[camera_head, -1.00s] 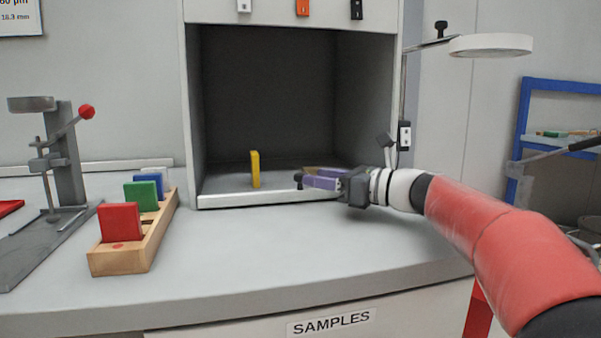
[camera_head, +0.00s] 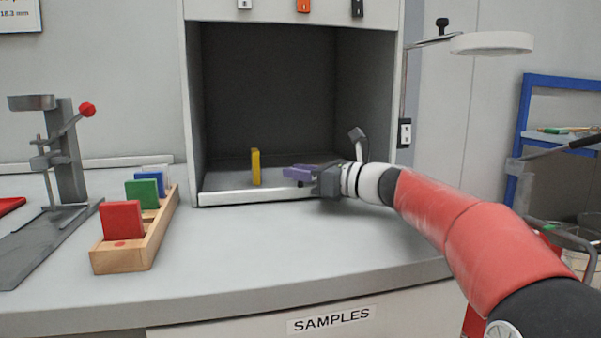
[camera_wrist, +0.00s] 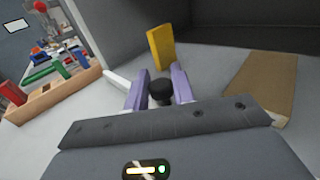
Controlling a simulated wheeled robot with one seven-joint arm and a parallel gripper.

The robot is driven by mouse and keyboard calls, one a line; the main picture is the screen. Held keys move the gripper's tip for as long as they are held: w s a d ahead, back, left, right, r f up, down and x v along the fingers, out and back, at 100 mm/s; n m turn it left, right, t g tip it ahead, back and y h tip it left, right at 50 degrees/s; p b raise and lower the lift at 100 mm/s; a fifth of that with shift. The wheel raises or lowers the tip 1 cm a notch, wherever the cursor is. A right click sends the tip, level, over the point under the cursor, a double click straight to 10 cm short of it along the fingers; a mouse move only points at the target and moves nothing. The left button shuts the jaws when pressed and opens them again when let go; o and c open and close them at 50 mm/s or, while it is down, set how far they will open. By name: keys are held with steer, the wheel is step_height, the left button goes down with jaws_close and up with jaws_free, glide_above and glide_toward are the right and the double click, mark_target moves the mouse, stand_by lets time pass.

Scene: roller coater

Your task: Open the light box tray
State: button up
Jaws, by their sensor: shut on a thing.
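The light box (camera_head: 193,110) is a tall pale cabinet with a dark open bay. Its grey tray (camera_head: 225,180) lies at the bay's bottom with a white front lip (camera_head: 240,197), close to the box's front. My gripper (camera_head: 299,173), with purple fingers, is at the right part of this lip. In the wrist view a round black knob (camera_wrist: 161,91) sits between the two fingers, and the gripper is shut on it. The finger contact is partly hidden by the gripper body. A yellow block (camera_head: 255,167) stands upright on the tray, left of my gripper; it also shows in the wrist view (camera_wrist: 161,47).
A wooden rack (camera_head: 140,250) with coloured blocks stands on the counter at left, beside a grey press (camera_head: 68,150) with a red knob. A flat brown piece (camera_wrist: 255,82) lies on the tray. A ring lamp (camera_head: 490,43) hangs at right. The counter before the box is clear.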

jaws_close()
steer(key=shift+s+d+f, duration=0.1)
steer(key=shift+s+d, duration=0.05)
steer(key=shift+s, duration=0.3)
steer(key=s+d+b, duration=0.1)
steer(key=s, duration=0.4)
steer(key=s+d+b, duration=0.2)
steer(key=s, duration=0.4)
steer(key=s+d+b, duration=0.1)
steer(key=s, duration=0.5)
steer(key=shift+d, duration=0.4)
steer(key=o, duration=0.9)
jaws_free()
steer(key=v, duration=0.8)
